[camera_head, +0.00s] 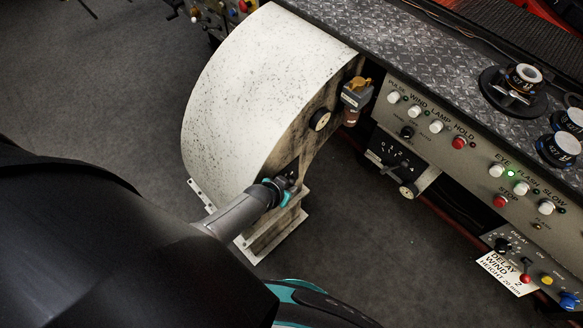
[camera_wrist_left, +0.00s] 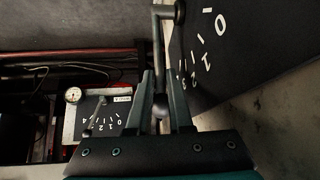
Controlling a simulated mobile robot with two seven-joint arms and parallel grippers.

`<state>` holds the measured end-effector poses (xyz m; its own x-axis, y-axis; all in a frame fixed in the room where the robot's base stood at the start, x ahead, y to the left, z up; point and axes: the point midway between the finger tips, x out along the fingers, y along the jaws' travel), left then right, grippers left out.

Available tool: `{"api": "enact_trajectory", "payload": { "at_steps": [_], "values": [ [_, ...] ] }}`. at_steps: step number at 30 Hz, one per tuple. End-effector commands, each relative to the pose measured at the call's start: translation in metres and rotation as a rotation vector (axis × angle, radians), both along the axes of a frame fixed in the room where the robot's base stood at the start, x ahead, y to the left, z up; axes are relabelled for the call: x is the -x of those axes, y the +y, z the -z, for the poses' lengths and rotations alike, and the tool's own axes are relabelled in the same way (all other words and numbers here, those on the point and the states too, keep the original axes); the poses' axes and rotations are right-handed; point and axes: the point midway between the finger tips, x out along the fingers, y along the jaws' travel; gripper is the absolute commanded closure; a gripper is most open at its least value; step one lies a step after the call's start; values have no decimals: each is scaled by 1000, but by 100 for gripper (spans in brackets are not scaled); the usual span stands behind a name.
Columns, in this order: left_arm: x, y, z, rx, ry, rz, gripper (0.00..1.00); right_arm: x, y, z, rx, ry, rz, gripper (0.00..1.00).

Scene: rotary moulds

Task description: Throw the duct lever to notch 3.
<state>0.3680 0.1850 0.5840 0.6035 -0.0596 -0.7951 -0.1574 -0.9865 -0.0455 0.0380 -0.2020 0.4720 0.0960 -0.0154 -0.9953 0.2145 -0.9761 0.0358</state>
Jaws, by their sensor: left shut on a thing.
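The duct lever (camera_wrist_left: 157,55) is a metal rod with a round ball knob (camera_wrist_left: 160,108), hung from a pivot at the top of the left wrist view. Its dark notch plate (camera_wrist_left: 225,60) shows white numbers 0, 1, 2 and 3. The rod hangs beyond the lower numbers, near 3; its exact notch is unclear. My left gripper (camera_wrist_left: 162,100) is shut on the lever, with the knob between its fingers. In the head view my left gripper (camera_head: 287,190) is at the dark side of the speckled white duct (camera_head: 255,90), and hides most of the lever there.
A console with buttons (camera_head: 436,126) runs along the right. Below its edge, a second numbered plate (camera_head: 393,153) with its own lever and a round gauge stands near the duct; that plate also shows in the left wrist view (camera_wrist_left: 105,118). Floor (camera_head: 340,235) is clear between duct and console.

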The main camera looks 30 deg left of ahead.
Motion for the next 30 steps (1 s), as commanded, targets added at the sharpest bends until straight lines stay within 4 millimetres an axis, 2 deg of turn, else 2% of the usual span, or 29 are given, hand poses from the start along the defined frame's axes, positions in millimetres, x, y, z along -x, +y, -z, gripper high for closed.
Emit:
{"api": "enact_trajectory", "payload": {
  "at_steps": [1, 6, 24, 25, 30],
  "values": [
    [-16, -3, -10, 1, -10, -7, 100, 3, 7, -3, -9, 4, 1, 52],
    [-21, -4, -7, -21, 48, -6, 100, 6, 23, -5, -30, 10, 2, 52],
    [-23, -5, -5, -34, 88, -4, 100, 5, 13, -6, -17, 7, 0, 52],
    [-23, -5, -5, -35, 87, -5, 79, 5, 13, -6, -17, 7, 1, 52],
    [-22, -6, -5, -35, 89, -4, 60, 4, 12, -6, -17, 5, 2, 52]
  ]
}}
